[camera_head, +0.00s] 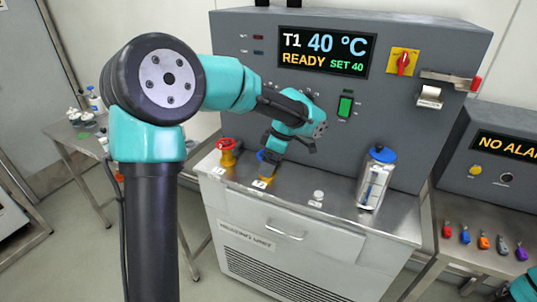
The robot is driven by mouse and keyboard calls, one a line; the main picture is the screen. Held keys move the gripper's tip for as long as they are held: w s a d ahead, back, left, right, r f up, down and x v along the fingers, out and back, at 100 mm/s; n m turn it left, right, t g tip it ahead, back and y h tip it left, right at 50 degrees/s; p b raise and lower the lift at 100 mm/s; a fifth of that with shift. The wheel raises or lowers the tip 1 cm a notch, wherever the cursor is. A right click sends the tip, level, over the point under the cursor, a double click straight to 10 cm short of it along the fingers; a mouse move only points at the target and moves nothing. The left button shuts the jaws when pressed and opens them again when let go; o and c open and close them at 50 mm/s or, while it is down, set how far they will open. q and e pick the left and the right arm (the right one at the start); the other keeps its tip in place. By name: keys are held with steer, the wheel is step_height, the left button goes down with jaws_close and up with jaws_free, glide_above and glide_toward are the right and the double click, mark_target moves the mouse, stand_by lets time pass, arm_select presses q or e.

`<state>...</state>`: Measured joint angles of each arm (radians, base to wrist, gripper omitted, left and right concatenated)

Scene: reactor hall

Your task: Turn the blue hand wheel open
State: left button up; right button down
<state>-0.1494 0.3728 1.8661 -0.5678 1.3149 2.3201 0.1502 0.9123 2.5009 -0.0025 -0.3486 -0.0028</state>
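The blue hand wheel (262,156) sits on a yellow valve body (266,169) on top of the heating unit. It is mostly hidden by my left gripper (270,151), which comes down over it from the upper right. The fingers are small and dark here, so I cannot tell whether they are open or shut, or whether they touch the wheel. My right gripper is not in view; only a bit of my teal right arm shows at the lower right corner.
A red hand wheel (228,144) stands left of the blue one. A blue-capped clear vessel (375,178) stands to the right, with a small white knob (318,196) between. The panel display (324,52) reads T1 40 °C, READY, SET 40. Several coloured items lie on the right table.

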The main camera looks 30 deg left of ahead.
arm_select(q)
steer(key=w+a+r+m+t+h, duration=0.1)
steer(key=w+a+r+m, duration=0.2)
steer(key=m, duration=1.2)
steer(key=w+a+r+m+t+h, duration=0.1)
steer(key=w+a+r+m, duration=0.3)
steer(key=m, duration=1.2)
steer(key=w+r+h, duration=0.1)
steer(key=w+r, duration=0.2)
steer(key=w, duration=0.1)
steer(key=shift+w+a+r+t, duration=0.15)
steer(key=shift+w+r+t, duration=0.15)
steer(key=shift+w+r, duration=0.1)
step_height(320, 180, down, 17)
steer(key=shift+s+f, duration=0.1)
steer(key=shift+f, duration=0.1)
steer(key=shift+c, duration=0.5)
